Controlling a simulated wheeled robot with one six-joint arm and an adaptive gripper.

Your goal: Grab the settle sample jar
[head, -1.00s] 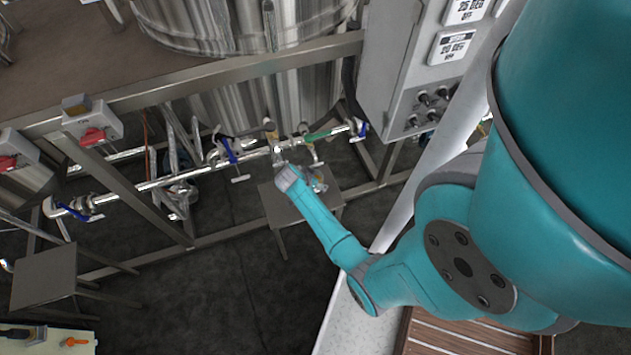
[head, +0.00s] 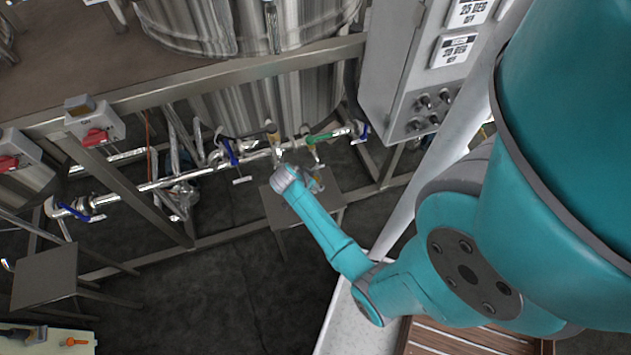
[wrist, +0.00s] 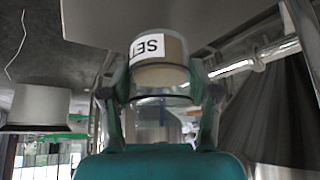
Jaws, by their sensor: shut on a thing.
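The settle sample jar (wrist: 158,76) is a clear round jar with a tan band and a white label whose visible letters read SET. In the wrist view it sits between the two fingers of my gripper (wrist: 160,88), which is shut on it. The jar cannot be made out clearly there.
The small stand (head: 330,212) is under my gripper. A shiny pipe (head: 190,178) with blue and green valve handles runs close behind it. A frame beam (head: 200,82), steel tank (head: 265,95) and control box (head: 405,85) stand around. Dark floor lies open in front.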

